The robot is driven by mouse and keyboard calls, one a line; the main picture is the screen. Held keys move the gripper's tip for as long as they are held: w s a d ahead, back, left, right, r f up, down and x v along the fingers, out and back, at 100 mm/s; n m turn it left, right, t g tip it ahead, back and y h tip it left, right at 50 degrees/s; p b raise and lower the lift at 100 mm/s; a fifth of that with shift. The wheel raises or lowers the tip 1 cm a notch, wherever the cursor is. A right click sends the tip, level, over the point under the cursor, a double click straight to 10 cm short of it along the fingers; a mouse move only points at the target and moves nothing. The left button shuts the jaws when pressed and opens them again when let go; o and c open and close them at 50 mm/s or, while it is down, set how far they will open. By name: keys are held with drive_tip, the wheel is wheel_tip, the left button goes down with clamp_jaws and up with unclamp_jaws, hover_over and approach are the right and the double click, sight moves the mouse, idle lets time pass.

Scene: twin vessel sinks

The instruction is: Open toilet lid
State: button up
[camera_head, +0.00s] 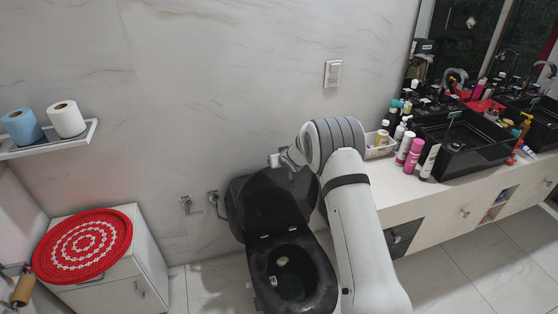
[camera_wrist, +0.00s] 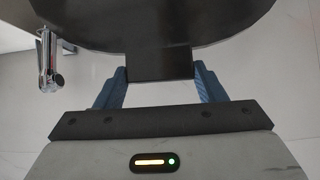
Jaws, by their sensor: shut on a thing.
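The black toilet (camera_head: 318,290) stands against the wall, with its open bowl and seat showing in the head view. Its black lid (camera_head: 268,205) is raised, standing up at the back of the bowl near the wall. In the wrist view the lid (camera_wrist: 160,22) fills the top, with a dark rectangular part of it reaching down between my fingers. My gripper (camera_wrist: 160,78) is shut on this part, with one blue finger at each side. In the head view my arm reaches over the toilet's right side to the lid's upper edge; the fingers are hard to make out there.
A white counter (camera_head: 390,190) with black sinks and several bottles stands to the right. A white cabinet (camera_head: 150,255) with a red round mat (camera_head: 82,247) stands at left. Wall valves (camera_head: 187,204) are left of the toilet; a tap (camera_wrist: 48,62) shows in the wrist view.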

drive_tip(key=shift+d+f, duration=0.1)
drive_tip(key=shift+d, duration=0.15)
drive_tip(key=o, duration=1.1)
drive_tip(key=shift+o, duration=1.4)
drive_tip(key=shift+a, duration=0.1)
drive_tip(key=shift+s, duration=0.1)
drive_tip(key=b+v, duration=0.2)
drive_tip(key=v, duration=0.6)
drive_tip(key=shift+a, duration=0.1)
